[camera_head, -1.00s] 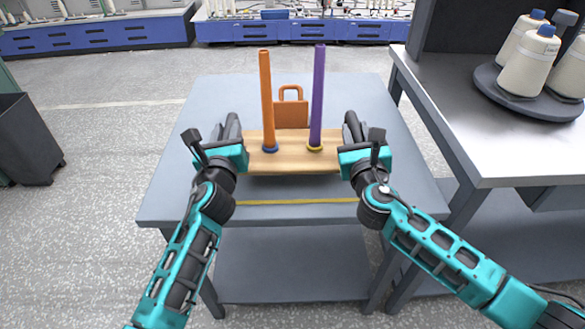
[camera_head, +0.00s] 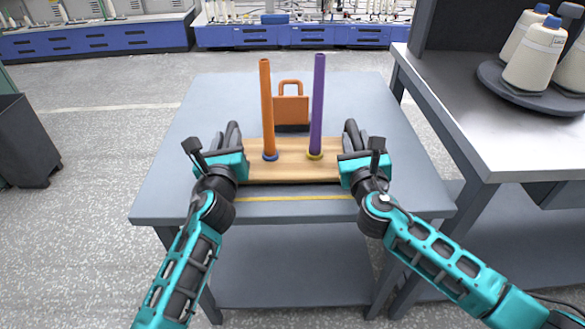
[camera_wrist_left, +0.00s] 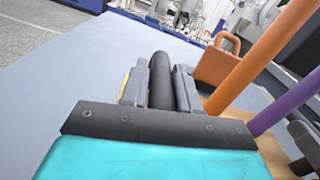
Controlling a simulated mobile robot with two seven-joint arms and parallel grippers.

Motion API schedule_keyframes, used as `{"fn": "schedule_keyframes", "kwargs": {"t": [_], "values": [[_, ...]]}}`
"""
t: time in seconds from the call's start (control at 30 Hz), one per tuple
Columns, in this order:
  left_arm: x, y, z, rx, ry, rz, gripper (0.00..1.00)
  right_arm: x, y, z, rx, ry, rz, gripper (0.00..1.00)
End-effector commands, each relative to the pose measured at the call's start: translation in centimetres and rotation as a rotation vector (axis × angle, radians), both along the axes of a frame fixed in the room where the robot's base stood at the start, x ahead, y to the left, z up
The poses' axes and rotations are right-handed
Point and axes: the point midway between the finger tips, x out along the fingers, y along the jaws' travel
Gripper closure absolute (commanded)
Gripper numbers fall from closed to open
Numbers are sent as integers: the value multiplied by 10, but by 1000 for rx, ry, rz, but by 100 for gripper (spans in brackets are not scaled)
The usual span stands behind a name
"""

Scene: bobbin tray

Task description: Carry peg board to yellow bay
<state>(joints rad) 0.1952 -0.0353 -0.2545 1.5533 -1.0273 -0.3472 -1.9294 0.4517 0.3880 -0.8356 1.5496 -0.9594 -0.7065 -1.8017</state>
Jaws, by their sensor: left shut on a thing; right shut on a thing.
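The peg board (camera_head: 290,168) is a light wooden board with an upright orange peg (camera_head: 267,110) and an upright purple peg (camera_head: 317,108). It is level at the table's front half. My left gripper (camera_head: 232,138) is shut at its left end and my right gripper (camera_head: 353,138) at its right end. In the left wrist view the left fingers (camera_wrist_left: 160,85) close around a dark round handle. A yellow line (camera_head: 295,198) on the table runs just in front of the board; any other bay marking is hidden. I cannot tell whether the board touches the table.
An orange block with a loop handle (camera_head: 290,108) stands on the grey table (camera_head: 215,95) just behind the board. A workbench (camera_head: 480,125) with thread cones on a round tray (camera_head: 525,95) stands close on the right. A dark bin (camera_head: 25,140) is at the left.

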Motion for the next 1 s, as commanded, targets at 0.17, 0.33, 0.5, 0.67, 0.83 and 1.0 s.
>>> {"fn": "schedule_keyframes", "kwargs": {"t": [0.17, 0.33, 0.5, 0.67, 0.83, 1.0], "values": [[0, 3, -9, 0, -2, 5, 69, 1, -3, -12, -6, 1, -7, 69], [0, 2, -7, 0, -1, 4, 53, 0, -2, -9, -4, 1, -5, 53], [0, 1, -8, 0, -1, 2, 45, 0, -1, -8, -2, 1, -2, 44], [-1, 1, -8, 0, 0, 1, 45, 0, -1, -8, -1, 0, -1, 44], [-13, 0, -9, 1, 0, 0, 45, 0, 0, -8, -1, 0, -1, 44], [-44, -1, -10, 1, 2, 0, 45, 0, 0, -8, 0, 0, 0, 44]]}}
